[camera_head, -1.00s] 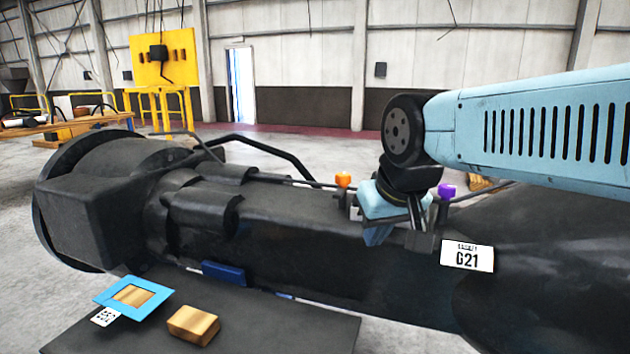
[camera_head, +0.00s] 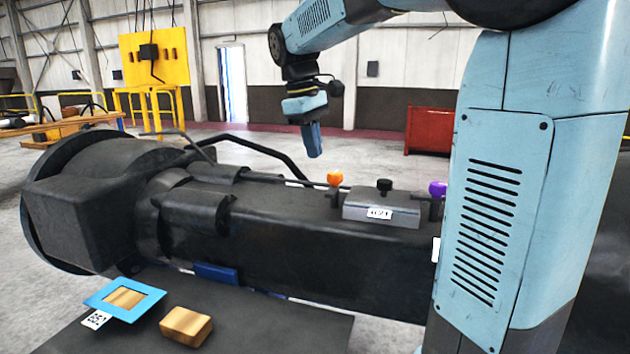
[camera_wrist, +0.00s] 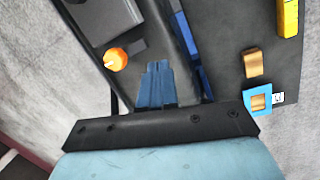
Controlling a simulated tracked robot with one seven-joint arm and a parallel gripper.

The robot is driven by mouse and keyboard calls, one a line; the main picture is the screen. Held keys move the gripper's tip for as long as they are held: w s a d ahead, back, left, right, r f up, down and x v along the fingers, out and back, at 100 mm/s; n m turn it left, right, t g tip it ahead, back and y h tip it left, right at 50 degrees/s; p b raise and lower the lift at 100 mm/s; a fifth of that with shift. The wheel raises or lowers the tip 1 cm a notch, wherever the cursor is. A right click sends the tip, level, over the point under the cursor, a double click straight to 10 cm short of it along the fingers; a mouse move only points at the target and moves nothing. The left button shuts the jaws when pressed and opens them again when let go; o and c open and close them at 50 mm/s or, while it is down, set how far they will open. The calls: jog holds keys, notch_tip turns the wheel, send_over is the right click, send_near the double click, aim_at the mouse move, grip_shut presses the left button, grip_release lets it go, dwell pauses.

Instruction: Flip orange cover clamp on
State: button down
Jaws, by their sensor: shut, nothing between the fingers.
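The orange clamp knob (camera_head: 335,178) stands upright on top of the dark casting (camera_head: 270,225), at the left end of a grey cover (camera_head: 360,208). The cover has a black knob and a label, and sits on the casting. Whether the clamp overlaps the cover cannot be told. A purple knob (camera_head: 437,188) stands at the cover's right end. My gripper (camera_head: 314,153) is shut and empty, pointing down, above and slightly left of the orange knob. In the wrist view, the orange knob (camera_wrist: 115,60) lies left of my shut blue fingers (camera_wrist: 157,66), apart from them.
A dark table (camera_head: 260,330) in front holds a blue frame (camera_head: 125,299) and a wooden block (camera_head: 187,326). A bent black rail (camera_head: 255,147) runs behind the casting. My arm hides the casting's right part. Air around my gripper looks clear.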

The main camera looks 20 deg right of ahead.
aim_at(333, 184)
jog(key=w+a+f+n+g+h, duration=0.1)
jog(key=w+a+n+g, duration=0.1)
jog(key=w, duration=0.8)
jog(key=shift+w+a+f+n+g+h, duration=0.15)
jog(key=shift+w+a+n+g+h, duration=0.2)
jog(key=shift+a+n, duration=0.25)
jog(key=shift+d, duration=0.1)
jog(key=x, duration=0.9)
jog(key=shift+f, duration=0.4)
jog(key=shift+s+d, duration=0.7)
jog(key=shift+d, duration=0.3)
jog(key=shift+s+d, duration=0.5)
jog(key=shift+d, duration=0.2)
